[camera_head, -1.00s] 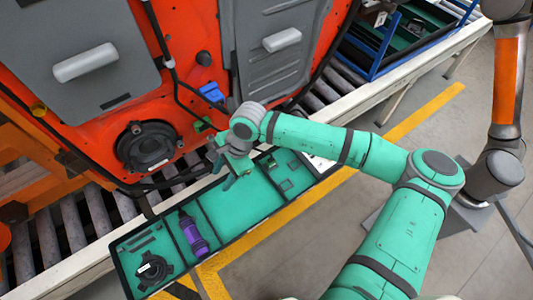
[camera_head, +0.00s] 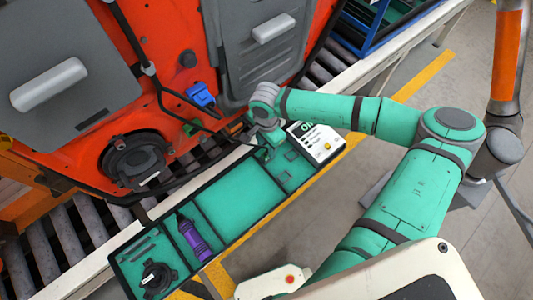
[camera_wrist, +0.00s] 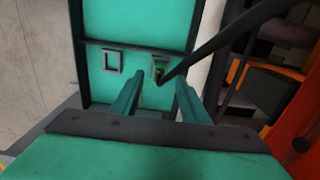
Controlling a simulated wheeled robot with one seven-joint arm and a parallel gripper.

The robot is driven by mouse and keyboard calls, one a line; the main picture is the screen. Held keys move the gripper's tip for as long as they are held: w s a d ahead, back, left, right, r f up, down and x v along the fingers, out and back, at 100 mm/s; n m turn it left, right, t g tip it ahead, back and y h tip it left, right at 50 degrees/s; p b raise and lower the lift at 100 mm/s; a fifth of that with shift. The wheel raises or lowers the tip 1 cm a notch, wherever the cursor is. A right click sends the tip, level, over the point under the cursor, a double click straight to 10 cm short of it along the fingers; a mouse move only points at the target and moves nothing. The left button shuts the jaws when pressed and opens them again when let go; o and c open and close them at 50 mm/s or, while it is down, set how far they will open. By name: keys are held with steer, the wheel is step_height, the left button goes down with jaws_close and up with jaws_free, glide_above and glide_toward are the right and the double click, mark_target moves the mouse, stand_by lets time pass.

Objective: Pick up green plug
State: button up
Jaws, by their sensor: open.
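A small green plug (camera_wrist: 159,69) sits in a grey holder in the tray in the wrist view, at the end of a black cable (camera_wrist: 225,45). My gripper (camera_wrist: 158,92) is open, its two green fingers apart and short of the plug, with nothing between them. In the head view my gripper (camera_head: 268,149) points down over the right part of the green tray (camera_head: 247,190); the plug cannot be made out there. A small green part (camera_head: 190,129) also shows on the orange door, below a blue connector (camera_head: 201,95).
A second grey holder (camera_wrist: 112,61) stands left of the plug. A purple tool (camera_head: 193,236) and a black round part (camera_head: 157,277) lie in the tray's left compartments. A white panel (camera_head: 318,142) is at its right end. The orange door (camera_head: 175,65) stands close behind.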

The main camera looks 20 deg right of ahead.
mark_target(267, 152)
steer(key=shift+d+f, duration=0.15)
steer(key=shift+f, duration=2.45)
steer(key=c, duration=1)
jaws_close()
